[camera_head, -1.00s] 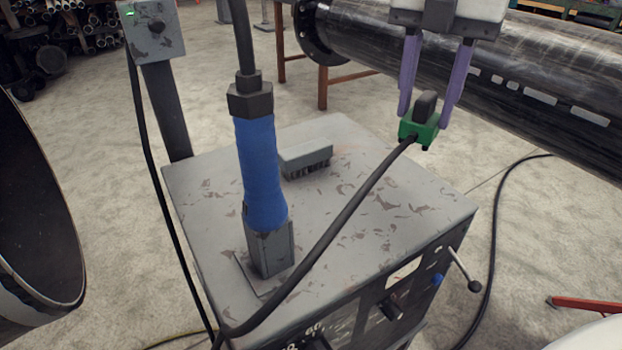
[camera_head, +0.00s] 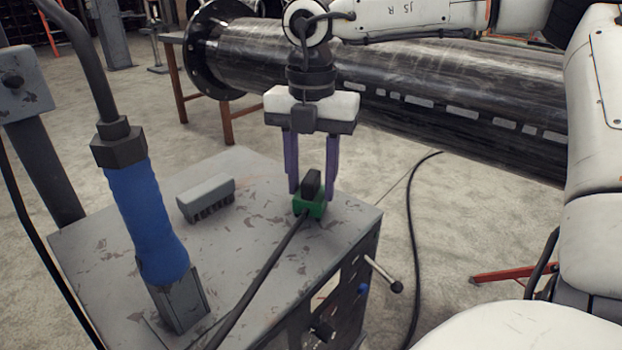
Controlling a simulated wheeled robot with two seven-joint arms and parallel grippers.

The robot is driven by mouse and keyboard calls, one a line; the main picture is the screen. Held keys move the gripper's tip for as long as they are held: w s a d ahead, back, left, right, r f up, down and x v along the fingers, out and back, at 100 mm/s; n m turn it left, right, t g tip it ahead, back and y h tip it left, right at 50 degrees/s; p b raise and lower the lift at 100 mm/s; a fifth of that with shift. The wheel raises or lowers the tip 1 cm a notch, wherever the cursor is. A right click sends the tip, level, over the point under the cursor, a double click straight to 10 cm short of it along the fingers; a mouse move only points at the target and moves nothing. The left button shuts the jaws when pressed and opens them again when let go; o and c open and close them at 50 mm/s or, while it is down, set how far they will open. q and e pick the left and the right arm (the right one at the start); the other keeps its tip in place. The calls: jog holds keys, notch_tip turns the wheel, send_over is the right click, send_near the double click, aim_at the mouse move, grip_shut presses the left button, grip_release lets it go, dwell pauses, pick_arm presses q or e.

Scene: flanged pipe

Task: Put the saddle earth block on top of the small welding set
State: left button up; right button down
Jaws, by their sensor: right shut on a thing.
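The saddle earth block (camera_head: 309,207), green with a dark upright piece and a black cable, is between the two purple fingers of my right gripper (camera_head: 313,192). The gripper points down and is shut on it. The block appears over the back right part of the grey, scuffed top of the small welding set (camera_head: 262,190). I cannot tell whether its underside touches the top. My left gripper is not in view.
A grey brush (camera_head: 206,197) lies on the set's top, left of the block. A blue-handled torch (camera_head: 147,215) stands in a holder at front left. The flanged pipe (camera_head: 420,75) lies behind. The earth cable (camera_head: 265,268) crosses the top's front.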

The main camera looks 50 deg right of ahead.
aim_at(311, 175)
jog(key=c, duration=1.1)
grip_release()
notch_tip(311, 175, up, 12)
jog(key=shift+r+p, duration=0.15)
jog(key=shift+p, duration=0.55)
